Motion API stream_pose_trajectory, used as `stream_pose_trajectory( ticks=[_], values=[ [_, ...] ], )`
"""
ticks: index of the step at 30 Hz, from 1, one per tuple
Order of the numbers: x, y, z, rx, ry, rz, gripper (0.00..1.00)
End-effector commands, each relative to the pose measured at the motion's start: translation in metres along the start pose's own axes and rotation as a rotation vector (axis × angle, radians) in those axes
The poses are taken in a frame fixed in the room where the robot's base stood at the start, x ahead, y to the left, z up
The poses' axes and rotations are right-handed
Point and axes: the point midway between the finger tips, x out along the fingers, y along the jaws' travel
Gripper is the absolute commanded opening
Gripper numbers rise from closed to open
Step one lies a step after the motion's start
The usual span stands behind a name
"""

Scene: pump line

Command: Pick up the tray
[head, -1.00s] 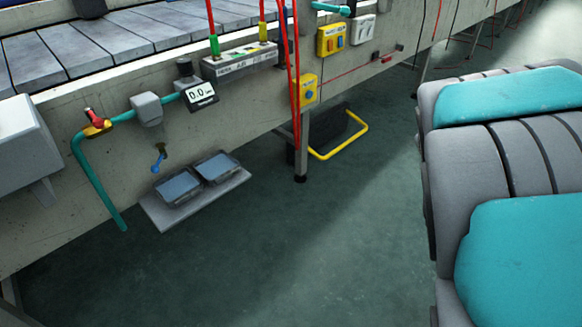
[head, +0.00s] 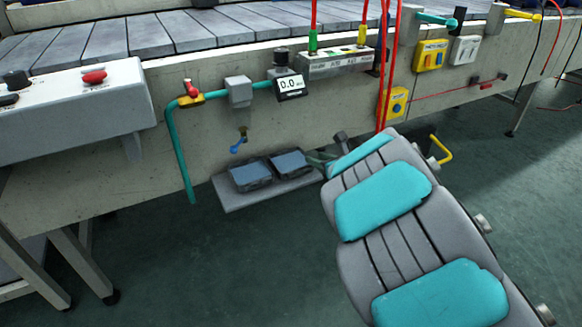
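I see no thing that is clearly a tray. A flat grey plate (head: 232,199) low against the concrete side of the line bears two dark pedals with blue-grey tops (head: 262,173). My arm reaches from the lower right toward this plate. Small parts at its far end, perhaps of my gripper (head: 320,158), show just right of the pedals. The arm's own links hide most of that end, so its fingers and anything between them cannot be made out.
A slatted conveyor (head: 150,38) runs along the back. A teal pipe (head: 178,150) with a red-handled valve, a gauge reading 0.0 (head: 290,85) and yellow switch boxes (head: 430,55) line its side. A grey control box (head: 80,110) juts out at left. Floor at lower centre is clear.

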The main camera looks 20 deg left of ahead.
Motion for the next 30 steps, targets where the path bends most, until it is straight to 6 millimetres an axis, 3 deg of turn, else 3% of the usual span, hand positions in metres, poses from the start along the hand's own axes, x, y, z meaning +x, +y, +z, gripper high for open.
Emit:
stream_pose_trajectory(
  ticks=[16, 27, 30],
  values=[
    [0.052, 0.004, -0.004, 0.002, -0.001, 0.001, 0.40],
    [0.058, 0.003, -0.004, 0.002, 0.000, -0.002, 0.40],
    [0.058, 0.003, -0.004, 0.002, 0.000, -0.003, 0.30]
  ],
)
